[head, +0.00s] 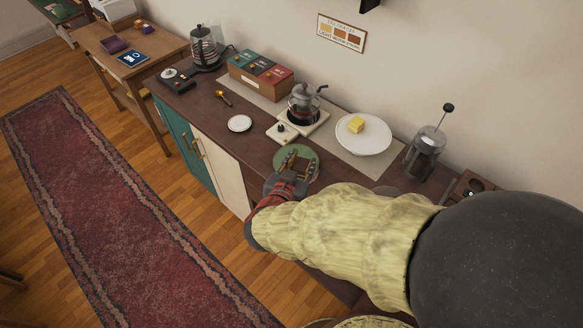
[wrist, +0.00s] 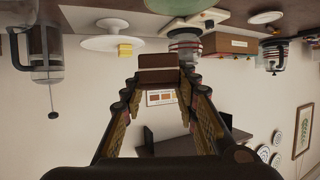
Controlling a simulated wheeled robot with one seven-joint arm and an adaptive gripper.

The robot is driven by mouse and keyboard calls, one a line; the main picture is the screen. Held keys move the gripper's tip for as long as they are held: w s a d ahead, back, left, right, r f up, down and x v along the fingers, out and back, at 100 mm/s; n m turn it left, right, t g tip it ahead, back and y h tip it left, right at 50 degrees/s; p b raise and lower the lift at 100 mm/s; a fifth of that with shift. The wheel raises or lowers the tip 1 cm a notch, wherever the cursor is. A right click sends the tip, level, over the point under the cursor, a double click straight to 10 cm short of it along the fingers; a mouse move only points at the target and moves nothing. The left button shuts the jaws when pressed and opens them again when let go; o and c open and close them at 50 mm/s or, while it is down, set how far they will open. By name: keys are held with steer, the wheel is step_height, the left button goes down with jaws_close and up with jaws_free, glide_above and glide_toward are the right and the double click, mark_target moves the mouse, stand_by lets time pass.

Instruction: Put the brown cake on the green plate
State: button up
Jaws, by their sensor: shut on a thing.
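My gripper (head: 296,163) reaches over the countertop, and in the head view its fingers overlap the green plate (head: 312,157). In the wrist view, my gripper (wrist: 159,78) is shut on the brown cake (wrist: 158,62), a dark brown block held between its fingertips. In the head view the fingers and wrist hide most of the cake and part of the plate. I cannot tell how high the cake is above the plate, or whether they touch.
A white plate (head: 352,145) with a yellow cake (head: 356,125) stands to the right. A French press (head: 424,153) is beyond it. A coffee pot (head: 303,103) on a burner is behind the green plate. A small white saucer (head: 239,123) and a wooden box (head: 258,84) are to the left.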

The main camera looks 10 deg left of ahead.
steer(key=shift+w+d, duration=0.1)
steer(key=shift+w, duration=0.05)
steer(key=w+a+f+b, duration=0.1)
steer(key=w+f+b, duration=0.1)
steer(key=w+f, duration=0.1)
steer(key=w+a+f+b, duration=0.1)
steer(key=w+f+b, duration=0.1)
steer(key=w, duration=0.3)
steer(key=w+a+f+b, duration=0.1)
steer(key=w+f+b, duration=0.1)
steer(key=w+f, duration=0.2)
steer(key=shift+w+a+f, duration=0.1)
steer(key=shift+w+a, duration=0.25)
steer(key=shift+w+f+b, duration=0.2)
steer(key=shift+f+b, duration=0.1)
steer(key=shift+b, duration=0.05)
step_height(320, 180, down, 3)
steer(key=shift+f+b, duration=0.1)
steer(key=shift+b, duration=1)
steer(key=shift+a, duration=0.1)
